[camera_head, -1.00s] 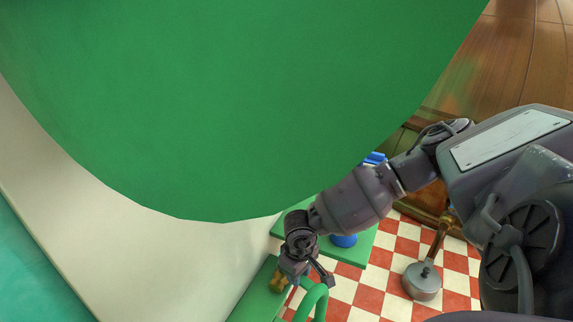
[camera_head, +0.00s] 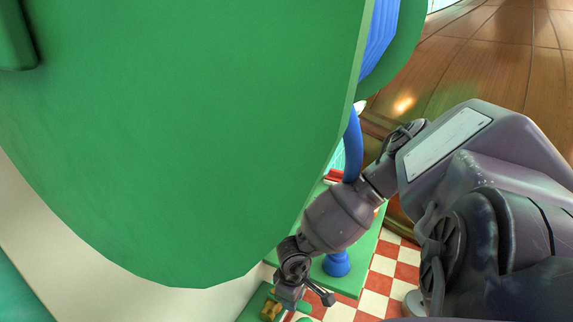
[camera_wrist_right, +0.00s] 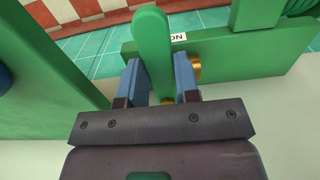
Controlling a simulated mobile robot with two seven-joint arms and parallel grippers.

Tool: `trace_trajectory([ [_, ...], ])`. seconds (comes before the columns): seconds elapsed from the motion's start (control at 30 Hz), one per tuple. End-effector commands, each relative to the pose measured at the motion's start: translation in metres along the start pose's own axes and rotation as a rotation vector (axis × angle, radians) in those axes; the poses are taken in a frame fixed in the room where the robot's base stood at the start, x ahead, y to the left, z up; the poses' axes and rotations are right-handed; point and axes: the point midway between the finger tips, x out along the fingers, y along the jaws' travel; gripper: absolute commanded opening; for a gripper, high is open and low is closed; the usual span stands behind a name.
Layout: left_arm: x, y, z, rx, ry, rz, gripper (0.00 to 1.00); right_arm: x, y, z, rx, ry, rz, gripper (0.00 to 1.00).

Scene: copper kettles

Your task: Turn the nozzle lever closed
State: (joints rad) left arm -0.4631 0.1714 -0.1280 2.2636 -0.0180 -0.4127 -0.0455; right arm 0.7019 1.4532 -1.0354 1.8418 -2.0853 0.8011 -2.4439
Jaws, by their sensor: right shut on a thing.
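The green nozzle lever (camera_wrist_right: 152,40) stands up in the middle of the right wrist view. My right gripper (camera_wrist_right: 157,68) is shut on it, with one blue finger on each side. A brass fitting (camera_wrist_right: 195,67) shows just right of the lever, in front of a green block (camera_wrist_right: 240,52). A white label (camera_wrist_right: 178,37) with dark letters sits behind the lever. In the head view my right arm reaches down to the right gripper (camera_head: 290,308) at the bottom edge, where a brass part (camera_head: 270,310) shows beside it. The lever is not clear there. My left gripper is not in view.
A large green surface (camera_head: 190,130) fills much of the head view, close to my right arm. A blue post (camera_head: 353,145) and a blue foot (camera_head: 336,264) stand by a green platform (camera_head: 362,258). Red and white checkered floor (camera_head: 385,280) lies at lower right.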

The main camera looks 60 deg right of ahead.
Motion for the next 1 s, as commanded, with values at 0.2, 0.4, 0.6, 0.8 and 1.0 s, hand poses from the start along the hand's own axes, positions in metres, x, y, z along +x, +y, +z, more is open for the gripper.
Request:
trace_trajectory([
  [0.2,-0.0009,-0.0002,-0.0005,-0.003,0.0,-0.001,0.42,0.0009,0.0022,0.0054,-0.007,-0.003,0.0,0.0],
  [0.4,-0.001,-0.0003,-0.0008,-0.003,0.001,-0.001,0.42,0.0012,0.0026,0.006,-0.011,-0.003,0.001,0.0],
  [0.6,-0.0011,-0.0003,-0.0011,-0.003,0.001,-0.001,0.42,0.0012,0.0028,0.0059,-0.012,-0.003,0.002,0.0],
  [0.8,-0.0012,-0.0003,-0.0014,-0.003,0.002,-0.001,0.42,0.0008,0.0027,0.0054,-0.01,-0.002,0.001,0.55],
  [1.0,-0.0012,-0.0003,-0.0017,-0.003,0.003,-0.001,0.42,0.0003,0.0026,0.0048,-0.008,-0.001,0.001,0.55],
])
